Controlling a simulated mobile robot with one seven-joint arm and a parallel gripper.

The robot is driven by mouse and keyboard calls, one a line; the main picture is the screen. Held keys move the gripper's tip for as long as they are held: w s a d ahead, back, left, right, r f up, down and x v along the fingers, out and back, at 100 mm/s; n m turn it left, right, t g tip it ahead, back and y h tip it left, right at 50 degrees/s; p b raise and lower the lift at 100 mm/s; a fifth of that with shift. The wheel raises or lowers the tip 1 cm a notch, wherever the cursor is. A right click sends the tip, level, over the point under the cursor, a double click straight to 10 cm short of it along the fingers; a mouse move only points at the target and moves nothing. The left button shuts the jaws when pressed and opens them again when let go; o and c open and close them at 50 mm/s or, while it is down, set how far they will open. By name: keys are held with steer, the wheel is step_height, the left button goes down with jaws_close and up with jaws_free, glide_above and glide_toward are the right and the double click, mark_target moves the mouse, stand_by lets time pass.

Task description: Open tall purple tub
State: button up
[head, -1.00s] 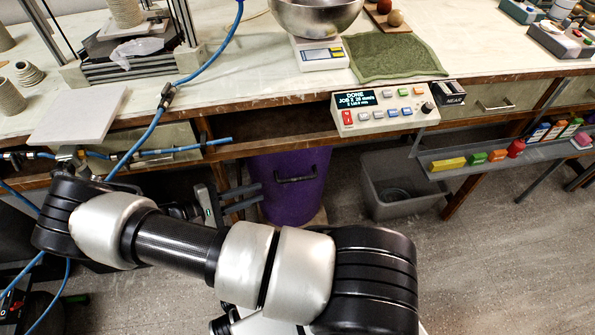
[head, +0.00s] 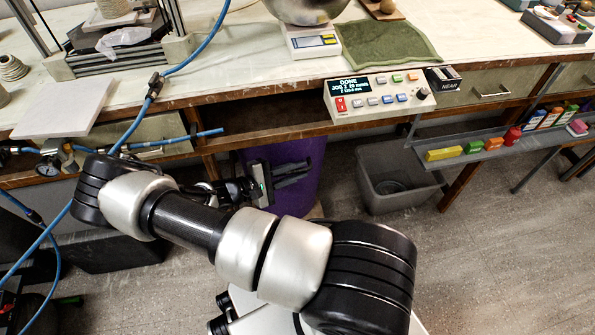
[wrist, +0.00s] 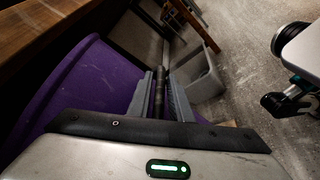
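The tall purple tub (head: 290,203) stands on the floor under the workbench. It also fills the left of the wrist view (wrist: 85,85). My gripper (head: 308,171) is in front of the tub, at the height of its handle. In the wrist view the dark handle (wrist: 159,85) lies between the two fingers (wrist: 160,80), roughly in line with them. The fingers look apart, with narrow gaps beside the handle; firm contact does not show. In the head view my gripper covers the handle.
The workbench edge (head: 245,97) runs above the tub. A grey bin (head: 395,200) stands to its right. A control box (head: 380,95) reading DONE sits at the bench front. A shelf (head: 500,140) with coloured blocks is further right. Floor at the right is clear.

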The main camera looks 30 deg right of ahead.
steer(key=shift+d, duration=0.15)
jaws_close()
